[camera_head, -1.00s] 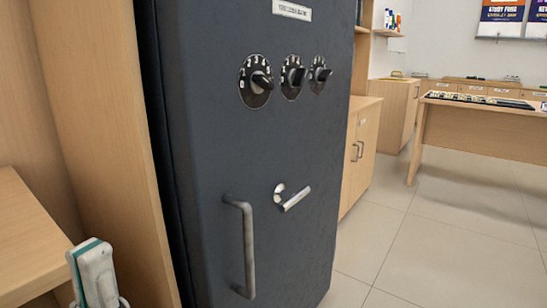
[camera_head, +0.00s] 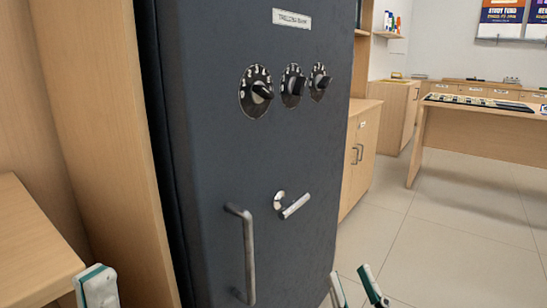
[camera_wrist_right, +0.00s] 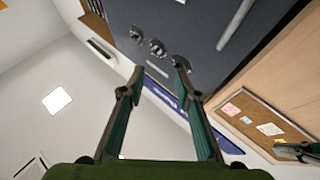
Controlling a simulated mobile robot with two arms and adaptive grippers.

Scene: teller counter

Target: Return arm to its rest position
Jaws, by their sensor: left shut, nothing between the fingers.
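My left gripper (camera_head: 97,288) is at the bottom left of the head view, shut and empty, beside the edge of a wooden surface. My right gripper (camera_head: 350,274) shows at the bottom edge, right of the safe's lower front, with its two fingertips apart. In the right wrist view the right gripper (camera_wrist_right: 157,72) is open, with nothing between its green-sided fingers. The dark safe (camera_head: 215,150) stands in front of me, with several parts on its front: dials, a lever handle (camera_head: 293,206) and a long pull handle (camera_head: 247,255). Neither gripper visibly touches it.
A wooden surface (camera_head: 30,240) is at the left, near my left gripper. A low wooden cabinet (camera_head: 360,150) stands beyond the safe, and a desk (camera_head: 470,125) at the right. The tiled floor (camera_head: 430,240) between is clear. A corkboard (camera_wrist_right: 262,122) shows in the wrist view.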

